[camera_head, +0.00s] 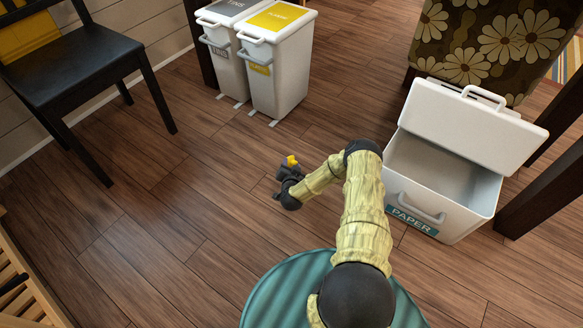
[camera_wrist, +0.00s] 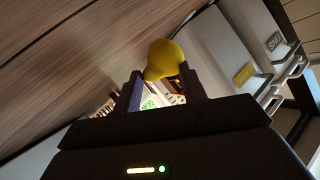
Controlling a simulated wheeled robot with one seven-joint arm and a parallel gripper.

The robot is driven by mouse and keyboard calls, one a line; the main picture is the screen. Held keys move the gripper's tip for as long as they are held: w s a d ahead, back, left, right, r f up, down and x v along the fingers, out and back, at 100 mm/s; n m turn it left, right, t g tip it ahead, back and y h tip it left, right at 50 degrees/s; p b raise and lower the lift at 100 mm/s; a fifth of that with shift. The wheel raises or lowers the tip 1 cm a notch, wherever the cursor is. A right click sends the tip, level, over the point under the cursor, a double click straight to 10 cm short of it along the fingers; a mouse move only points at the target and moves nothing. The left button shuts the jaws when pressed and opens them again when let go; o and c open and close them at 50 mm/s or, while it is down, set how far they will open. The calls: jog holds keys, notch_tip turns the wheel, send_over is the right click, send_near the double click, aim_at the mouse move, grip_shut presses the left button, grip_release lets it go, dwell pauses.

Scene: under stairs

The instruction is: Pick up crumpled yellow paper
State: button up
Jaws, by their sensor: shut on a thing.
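The crumpled yellow paper (camera_head: 291,160) shows as a small yellow piece at the end of my arm, above the wooden floor in the head view. In the wrist view the yellow paper (camera_wrist: 163,60) sits between the tips of my two dark fingers. My gripper (camera_wrist: 160,88) is shut on it. In the head view my gripper (camera_head: 287,172) is small and dark, and its fingers are hard to make out there.
An open white bin marked PAPER (camera_head: 437,190) stands at the right, its lid raised. Two closed bins, one grey-topped (camera_head: 217,45) and one yellow-topped (camera_head: 277,75), stand at the back. A black chair (camera_head: 75,60) is at the left. The middle floor is clear.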

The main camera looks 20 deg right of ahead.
notch_tip(320, 180, up, 6)
jog(key=p, duration=0.3)
jog(key=shift+r, duration=0.15)
jog(key=o, duration=0.4)
grip_shut()
jog(key=s+a+r+n+y+p, duration=0.1)
jog(key=a+r+p, duration=0.3)
jog(key=r, duration=0.6)
jog(key=s+a+r+n+y+p, duration=0.2)
jog(key=s+a+r+p, duration=0.1)
jog(key=r+p, duration=0.5)
jog(key=s+a+r+n+t+y+p, duration=0.1)
jog(key=a+r+p, duration=0.4)
jog(key=r, duration=0.8)
jog(key=shift+s+a+r+y+p, duration=0.15)
jog(key=shift+s+a+y+p, duration=0.1)
jog(key=shift+s+y+p, duration=0.35)
jog(key=shift+w, duration=0.1)
